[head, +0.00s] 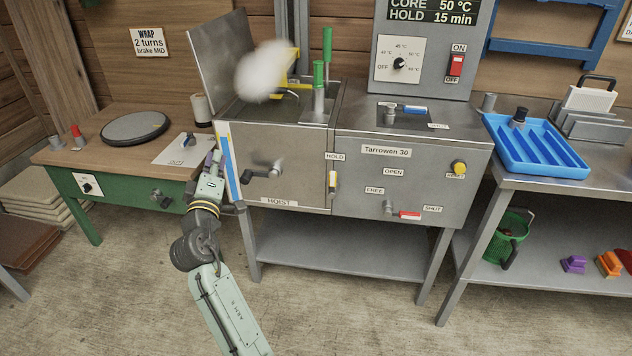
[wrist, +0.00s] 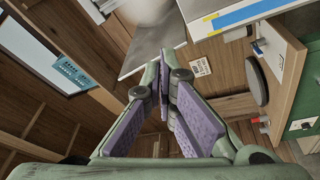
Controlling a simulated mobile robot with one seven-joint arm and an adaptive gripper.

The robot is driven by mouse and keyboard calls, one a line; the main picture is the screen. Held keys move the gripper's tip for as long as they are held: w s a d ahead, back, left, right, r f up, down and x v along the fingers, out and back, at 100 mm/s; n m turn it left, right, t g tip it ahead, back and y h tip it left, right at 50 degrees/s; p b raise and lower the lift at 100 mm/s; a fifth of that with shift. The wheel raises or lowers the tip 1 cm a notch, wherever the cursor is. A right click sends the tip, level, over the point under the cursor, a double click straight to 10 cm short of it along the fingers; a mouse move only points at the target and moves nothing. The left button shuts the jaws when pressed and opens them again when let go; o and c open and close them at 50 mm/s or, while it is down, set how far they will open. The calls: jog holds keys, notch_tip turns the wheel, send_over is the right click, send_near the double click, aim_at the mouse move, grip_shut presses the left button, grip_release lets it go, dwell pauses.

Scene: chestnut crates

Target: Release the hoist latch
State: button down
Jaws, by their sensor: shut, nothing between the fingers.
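The hoist latch (head: 333,181) is a small lever with a yellow-white handle on the front of the steel tank unit. It stands roughly upright below the HOLD label (head: 335,156); the FREE label (head: 374,190) is to its right. The hoist crank (head: 275,170), with a dark knob, is left of the latch above the HOIST label (head: 280,202). My gripper (head: 213,160) is left of the tank front, apart from the latch and the crank. In the wrist view my gripper (wrist: 164,72) has its purple-padded fingers shut and empty. The latch is not in the wrist view.
A white cloud (head: 265,72) hides part of the tank's top. A red-handled valve (head: 405,214) points toward SHUT. A green bench (head: 120,180) stands left, and a blue tray (head: 535,146) lies on the right table. The floor in front is clear.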

aim_at(332, 185)
jog(key=w+d+f+g+h, duration=0.2)
jog(key=w+d+f+h, duration=0.2)
jog(key=d+f+h, duration=0.4)
jog(key=d+f, duration=0.6)
jog(key=d, duration=0.1)
jog(key=shift+d+f+g, duration=0.15)
jog(key=shift+d+g, duration=0.05)
jog(key=shift+g, duration=0.2)
jog(key=shift+w, duration=0.15)
jog(key=w+d+p, duration=0.3)
jog(key=w+d, duration=0.4)
jog(key=w, duration=0.1)
jog(key=shift+w+d, duration=0.2)
jog(key=shift+w, duration=0.2)
